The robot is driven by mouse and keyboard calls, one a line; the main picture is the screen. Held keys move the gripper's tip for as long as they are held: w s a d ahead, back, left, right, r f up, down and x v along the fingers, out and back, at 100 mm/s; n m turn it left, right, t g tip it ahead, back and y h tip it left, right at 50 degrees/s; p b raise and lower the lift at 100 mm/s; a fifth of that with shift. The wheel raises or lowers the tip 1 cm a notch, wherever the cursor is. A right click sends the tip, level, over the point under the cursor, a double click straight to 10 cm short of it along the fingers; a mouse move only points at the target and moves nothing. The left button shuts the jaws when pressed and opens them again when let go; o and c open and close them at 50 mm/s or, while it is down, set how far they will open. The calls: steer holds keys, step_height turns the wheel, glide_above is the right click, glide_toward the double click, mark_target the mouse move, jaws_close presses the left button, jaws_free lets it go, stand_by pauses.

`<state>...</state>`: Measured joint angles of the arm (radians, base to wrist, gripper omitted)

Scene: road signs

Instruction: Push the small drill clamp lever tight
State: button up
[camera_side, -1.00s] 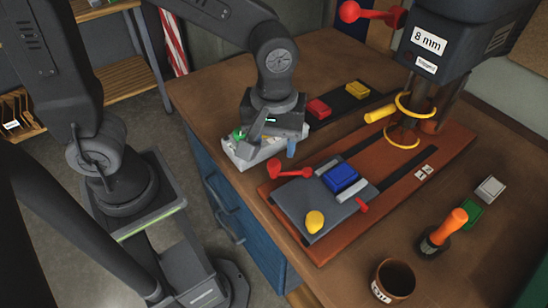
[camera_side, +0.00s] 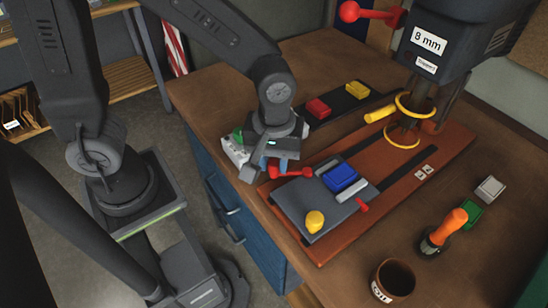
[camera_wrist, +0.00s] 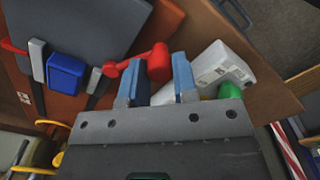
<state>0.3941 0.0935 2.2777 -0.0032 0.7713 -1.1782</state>
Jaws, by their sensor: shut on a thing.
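The red clamp lever (camera_side: 292,173) sits at the back-left corner of the grey clamp plate (camera_side: 330,212), its arm pointing left. In the wrist view the lever (camera_wrist: 116,70) runs behind one blue fingertip, and its round end shows between the two. My gripper (camera_side: 270,166) is low over the lever's left end. In the wrist view its blue fingertips (camera_wrist: 160,68) stand either side of that end, shut on it. The blue block (camera_side: 340,177) lies on the plate beside a light grey bar (camera_side: 351,190). The gripper partly hides the lever's end in the side view.
A white box (camera_side: 233,152) with a green button stands just left of my gripper. A yellow knob (camera_side: 315,221) and small red handle (camera_side: 362,205) are on the plate. The drill head (camera_side: 440,45) overhangs behind right.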

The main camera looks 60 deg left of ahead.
mark_target(284, 194)
jaws_close()
steer(key=shift+d, duration=0.1)
steer(key=d+n, duration=0.1)
steer(key=n, duration=0.1)
steer(key=s+d+n, duration=0.1)
steer(key=n, duration=0.1)
steer(key=shift+d+n, duration=0.6)
steer(key=shift+n, duration=0.4)
steer(key=shift+d+n, duration=0.55)
steer(key=shift+n, duration=0.45)
steer(key=o, duration=0.6)
jaws_free()
